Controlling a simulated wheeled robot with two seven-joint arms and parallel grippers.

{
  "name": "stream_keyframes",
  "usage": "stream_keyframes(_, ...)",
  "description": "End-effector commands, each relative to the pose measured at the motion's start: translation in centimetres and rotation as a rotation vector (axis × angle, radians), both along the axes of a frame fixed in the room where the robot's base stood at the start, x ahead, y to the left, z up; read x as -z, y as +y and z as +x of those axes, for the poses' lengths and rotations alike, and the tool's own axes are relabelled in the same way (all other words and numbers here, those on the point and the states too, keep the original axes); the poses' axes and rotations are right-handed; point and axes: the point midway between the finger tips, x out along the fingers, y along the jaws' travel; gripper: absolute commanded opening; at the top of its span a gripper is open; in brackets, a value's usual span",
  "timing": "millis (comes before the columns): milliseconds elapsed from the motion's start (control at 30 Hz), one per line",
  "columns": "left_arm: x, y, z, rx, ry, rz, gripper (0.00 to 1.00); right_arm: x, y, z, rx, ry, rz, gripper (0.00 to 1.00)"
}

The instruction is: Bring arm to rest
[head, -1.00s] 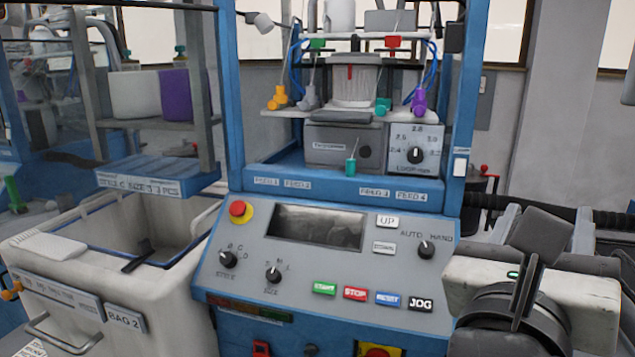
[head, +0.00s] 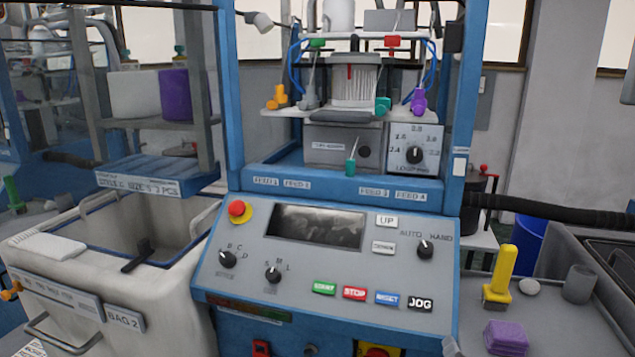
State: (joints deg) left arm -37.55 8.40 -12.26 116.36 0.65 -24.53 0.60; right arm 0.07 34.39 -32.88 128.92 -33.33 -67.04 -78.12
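Neither of my grippers shows in the head view, and no arm of mine is clearly visible. The blue knitting machine (head: 335,185) stands in front of me with its sloped control panel (head: 335,262). The panel carries a red stop knob (head: 238,209), a dark screen (head: 317,226), several dials and a row of coloured buttons. What my grippers hold, if anything, cannot be seen.
A pale open bin (head: 150,305) stands at the left, with a black-handled thing in it.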

Motion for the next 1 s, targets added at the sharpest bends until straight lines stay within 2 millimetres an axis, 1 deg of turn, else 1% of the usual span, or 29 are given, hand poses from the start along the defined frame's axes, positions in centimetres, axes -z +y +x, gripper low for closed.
stream_keyframes(33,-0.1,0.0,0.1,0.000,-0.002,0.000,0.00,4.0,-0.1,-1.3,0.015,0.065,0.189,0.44)
stream_keyframes(100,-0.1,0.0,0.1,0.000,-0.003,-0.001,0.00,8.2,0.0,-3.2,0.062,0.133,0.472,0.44)
stream_keyframes(133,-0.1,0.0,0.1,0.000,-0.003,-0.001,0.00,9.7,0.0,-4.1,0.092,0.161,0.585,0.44)
stream_keyframes(200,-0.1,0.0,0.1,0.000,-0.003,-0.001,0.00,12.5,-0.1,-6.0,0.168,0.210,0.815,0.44)
stream_keyframes(233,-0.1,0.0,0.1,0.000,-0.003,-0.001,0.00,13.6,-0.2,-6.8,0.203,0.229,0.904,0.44)
stream_keyframes(300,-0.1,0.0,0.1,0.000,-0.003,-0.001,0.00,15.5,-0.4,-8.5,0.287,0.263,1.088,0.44)
stream_keyframes(400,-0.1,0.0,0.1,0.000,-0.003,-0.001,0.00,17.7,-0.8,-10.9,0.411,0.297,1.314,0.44)
stream_keyframes(500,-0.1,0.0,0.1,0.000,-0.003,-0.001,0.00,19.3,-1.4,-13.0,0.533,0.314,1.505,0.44)
stream_keyframes(633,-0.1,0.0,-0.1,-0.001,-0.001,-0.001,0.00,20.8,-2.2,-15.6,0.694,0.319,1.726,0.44)
stream_keyframes(1000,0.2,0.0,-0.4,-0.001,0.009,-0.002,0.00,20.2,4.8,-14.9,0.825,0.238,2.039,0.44)
